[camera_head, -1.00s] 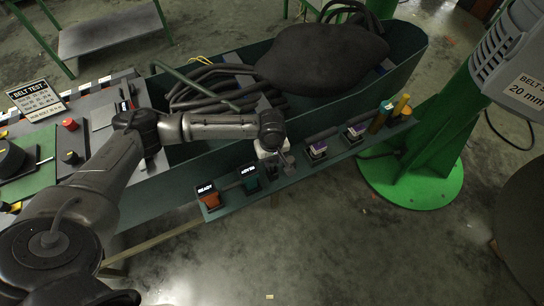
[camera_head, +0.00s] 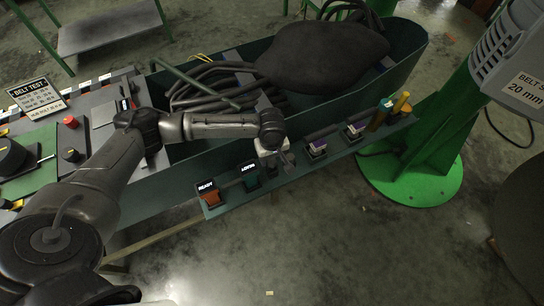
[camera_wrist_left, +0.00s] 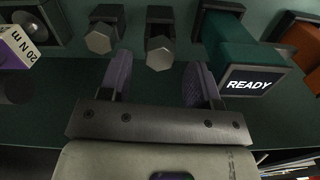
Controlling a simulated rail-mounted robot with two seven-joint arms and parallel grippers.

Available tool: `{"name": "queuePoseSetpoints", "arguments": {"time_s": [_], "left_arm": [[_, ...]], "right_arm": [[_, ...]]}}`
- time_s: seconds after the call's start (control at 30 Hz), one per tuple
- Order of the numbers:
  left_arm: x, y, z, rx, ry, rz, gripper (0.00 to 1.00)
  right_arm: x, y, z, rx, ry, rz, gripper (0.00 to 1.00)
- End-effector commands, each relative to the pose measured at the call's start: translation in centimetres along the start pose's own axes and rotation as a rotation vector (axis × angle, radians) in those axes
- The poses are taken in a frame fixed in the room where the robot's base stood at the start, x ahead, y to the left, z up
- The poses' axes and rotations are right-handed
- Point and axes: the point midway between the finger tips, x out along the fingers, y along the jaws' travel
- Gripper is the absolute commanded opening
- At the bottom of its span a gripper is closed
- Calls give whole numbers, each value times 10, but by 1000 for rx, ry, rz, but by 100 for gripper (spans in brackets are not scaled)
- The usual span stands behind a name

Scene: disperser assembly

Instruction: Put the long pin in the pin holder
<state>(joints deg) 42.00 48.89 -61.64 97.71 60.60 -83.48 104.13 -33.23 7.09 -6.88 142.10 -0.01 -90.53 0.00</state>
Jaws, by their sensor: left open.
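My left gripper (camera_wrist_left: 159,82) is open, with purple pads on its two fingers. In the head view, this gripper (camera_head: 282,160) is at the tool rail, partly hidden by my wrist. In the left wrist view, one hex-headed pin (camera_wrist_left: 160,52) lies ahead between the fingertips, with no visible grip on it. A second hex-headed pin (camera_wrist_left: 101,37) is to its left, beyond the left finger. Both sit in dark holders on the rail. Their lengths are hidden, so I cannot tell which is long. I cannot identify the pin holder for certain. My right gripper is not in view.
A green READY block (camera_wrist_left: 246,65) stands close to the right finger, with an orange block (camera_wrist_left: 302,45) beyond it. A purple-and-white 20 Nm block (camera_wrist_left: 18,48) is at left. A green trough (camera_head: 412,58) with dark hoses lies behind the rail (camera_head: 230,203).

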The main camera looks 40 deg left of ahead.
Motion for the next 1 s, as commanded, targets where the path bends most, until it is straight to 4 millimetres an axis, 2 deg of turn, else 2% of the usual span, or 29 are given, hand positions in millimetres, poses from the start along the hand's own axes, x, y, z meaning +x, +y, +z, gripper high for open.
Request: {"name": "queuePoseSetpoints", "arguments": {"time_s": [0.1,0.13,0.3,0.6,0.8,1.0], "left_arm": [[-8,1,-1,1,3,3,57],[-19,0,0,0,1,3,57],[-54,0,0,1,1,2,57],[-105,1,0,0,1,2,57],[-123,0,0,-1,0,1,57],[-129,0,0,-1,0,0,57]], "right_arm": [[12,0,4,0,1,0,65],[5,0,2,0,-1,0,65],[-6,0,-2,0,1,0,65],[-17,0,-6,3,2,-3,65],[-20,-1,-7,6,2,-5,65],[-21,-1,-7,6,2,-5,65]]}}
